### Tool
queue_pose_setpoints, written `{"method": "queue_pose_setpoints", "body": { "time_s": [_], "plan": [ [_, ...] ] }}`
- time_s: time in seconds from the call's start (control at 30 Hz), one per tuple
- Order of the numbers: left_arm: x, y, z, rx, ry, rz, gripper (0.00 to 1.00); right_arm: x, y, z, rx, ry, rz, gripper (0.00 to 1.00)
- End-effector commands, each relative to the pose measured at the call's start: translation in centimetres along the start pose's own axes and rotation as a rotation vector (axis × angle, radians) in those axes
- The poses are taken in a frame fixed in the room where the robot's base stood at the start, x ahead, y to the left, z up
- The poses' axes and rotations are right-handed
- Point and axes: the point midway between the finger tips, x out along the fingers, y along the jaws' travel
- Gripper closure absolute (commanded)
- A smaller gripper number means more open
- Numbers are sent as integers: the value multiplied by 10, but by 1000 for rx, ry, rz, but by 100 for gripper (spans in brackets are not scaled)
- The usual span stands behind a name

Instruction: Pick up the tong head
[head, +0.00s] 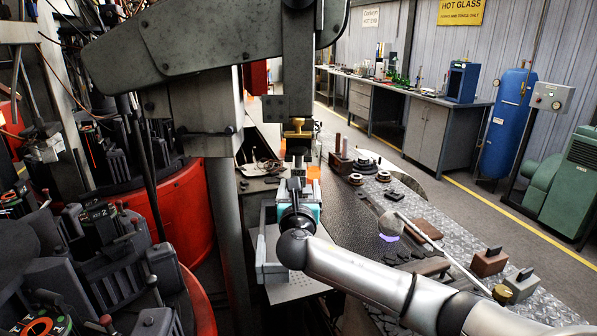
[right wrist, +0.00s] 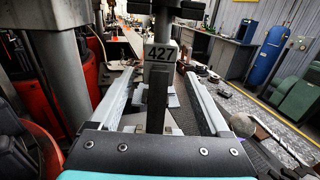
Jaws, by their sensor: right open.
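The two long grey fingers are apart, one on each side, with gaps to the post. In the head view my right gripper (head: 291,208) is below the machine's hanging column with a brass-coloured fitting (head: 297,130); my wrist hides part of it. My left gripper is not in view.
The red rotary machine (head: 180,210) with dark moulds is at the left. A thick grey column stands close left of my gripper.

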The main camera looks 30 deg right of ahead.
Motion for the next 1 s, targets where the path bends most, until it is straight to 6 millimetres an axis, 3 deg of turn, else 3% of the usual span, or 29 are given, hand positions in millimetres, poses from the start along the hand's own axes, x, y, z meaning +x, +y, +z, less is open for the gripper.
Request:
{"method": "queue_pose_setpoints", "body": {
  "time_s": [0.17, 0.6, 0.93, 1.0],
  "plan": [
    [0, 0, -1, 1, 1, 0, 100, 7, 1, 1, 1, 0, 1, 20],
    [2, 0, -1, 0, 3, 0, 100, 52, 2, 8, 0, 1, 0, 20],
    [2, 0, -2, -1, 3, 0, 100, 55, 2, 8, 0, 1, 0, 20],
    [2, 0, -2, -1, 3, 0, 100, 55, 2, 8, 0, 2, 0, 27]
  ]
}}
